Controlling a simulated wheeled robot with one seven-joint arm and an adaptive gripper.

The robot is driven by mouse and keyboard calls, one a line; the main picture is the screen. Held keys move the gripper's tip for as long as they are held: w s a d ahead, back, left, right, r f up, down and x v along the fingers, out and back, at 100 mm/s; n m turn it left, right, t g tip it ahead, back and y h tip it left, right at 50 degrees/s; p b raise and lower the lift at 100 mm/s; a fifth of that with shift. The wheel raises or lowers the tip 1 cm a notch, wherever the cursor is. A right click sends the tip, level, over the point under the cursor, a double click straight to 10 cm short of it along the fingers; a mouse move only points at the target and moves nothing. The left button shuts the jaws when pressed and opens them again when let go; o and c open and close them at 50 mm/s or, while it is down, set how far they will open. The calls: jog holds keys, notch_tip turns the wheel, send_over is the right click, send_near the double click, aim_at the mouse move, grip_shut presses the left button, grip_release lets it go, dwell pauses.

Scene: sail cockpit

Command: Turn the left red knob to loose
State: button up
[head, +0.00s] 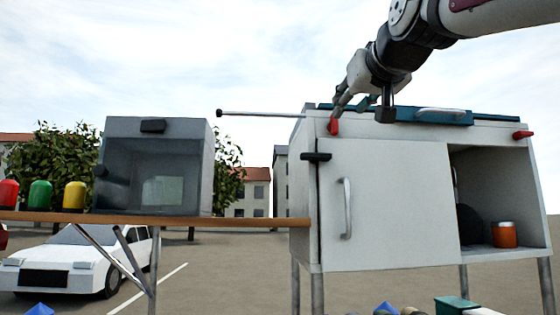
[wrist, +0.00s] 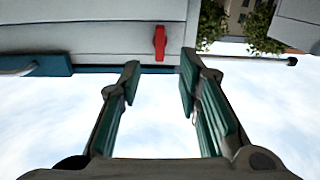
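The left red knob (head: 333,127) is on the upper left front of the white cabinet (head: 385,185), under its blue top edge. Its handle stands upright. In the wrist view, which is upside down, the knob (wrist: 160,42) lies just beyond the fingertips, in line with the gap. My gripper (head: 349,108) is close to the knob, and in the head view a finger partly overlaps it. In the wrist view my gripper (wrist: 160,78) is open with nothing between its fingers. I cannot tell from the head view whether a finger touches the knob.
A second red knob (head: 522,134) sits at the cabinet's upper right, its handle sideways. A thin rod (head: 262,113) sticks out left of the cabinet. A grey glass-fronted box (head: 153,165) and several coloured lamps stand on the wooden shelf (head: 255,221). An orange jar (head: 504,235) is in the open compartment.

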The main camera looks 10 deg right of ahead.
jog(key=shift+s, duration=1.45)
jog(key=shift+f, duration=0.1)
